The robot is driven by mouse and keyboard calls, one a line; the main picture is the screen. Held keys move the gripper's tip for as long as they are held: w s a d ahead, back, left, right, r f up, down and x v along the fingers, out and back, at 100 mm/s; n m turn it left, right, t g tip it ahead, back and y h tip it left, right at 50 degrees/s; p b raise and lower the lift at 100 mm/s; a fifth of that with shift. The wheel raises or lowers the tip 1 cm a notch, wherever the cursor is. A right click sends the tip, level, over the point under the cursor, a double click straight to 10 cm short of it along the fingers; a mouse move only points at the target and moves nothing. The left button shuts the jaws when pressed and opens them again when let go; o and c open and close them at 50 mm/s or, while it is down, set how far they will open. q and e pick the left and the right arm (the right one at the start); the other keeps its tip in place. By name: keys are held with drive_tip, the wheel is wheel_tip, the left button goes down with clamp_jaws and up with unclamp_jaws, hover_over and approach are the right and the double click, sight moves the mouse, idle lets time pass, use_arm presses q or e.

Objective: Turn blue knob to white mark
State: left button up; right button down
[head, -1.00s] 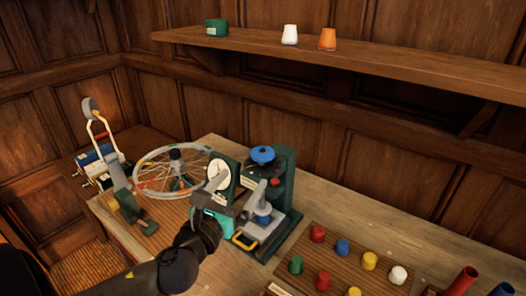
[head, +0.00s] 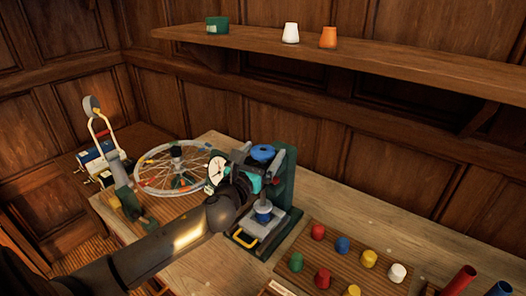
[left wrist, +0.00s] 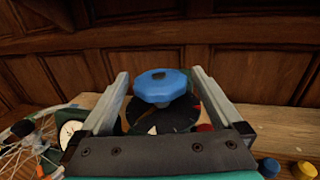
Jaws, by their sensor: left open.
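The blue knob (head: 262,152) sits on top of the green press-like stand (head: 287,180). In the left wrist view the knob (left wrist: 161,86) shows as a scalloped blue disc above a dark round dial (left wrist: 172,116). A small white patch (left wrist: 153,130) shows at the dial's near edge; I cannot tell if it is the white mark. My left gripper (left wrist: 160,76) is open, with one finger on each side of the knob. A gap shows between the fingers and the knob. In the head view my left gripper (head: 258,160) hides part of the stand. My right gripper is not in view.
A white gauge (head: 217,170) and a spoked wheel (head: 172,166) stand left of the stand. A board of coloured pegs (head: 340,262) lies to the right. A shelf (head: 400,64) with several small pots runs along the wall above.

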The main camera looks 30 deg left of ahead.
use_arm(q)
drive_tip(key=shift+w, duration=0.35)
drive_tip(key=c, duration=1.2)
drive_tip(key=shift+c, duration=0.2)
drive_tip(key=shift+r+n+g+y+p, duration=0.1)
drive_tip(key=shift+n+g+y+p, duration=0.8)
drive_tip(key=shift+n+y, duration=0.9)
drive_tip(key=shift+n+g+y+p, duration=0.3)
drive_tip(key=shift+n+g+y, duration=0.3)
drive_tip(key=shift+y, duration=0.6)
drive_tip(key=shift+n+g+y+p, duration=0.3)
drive_tip(key=shift+n+g+y, duration=0.25)
drive_tip(key=shift+y, duration=0.65)
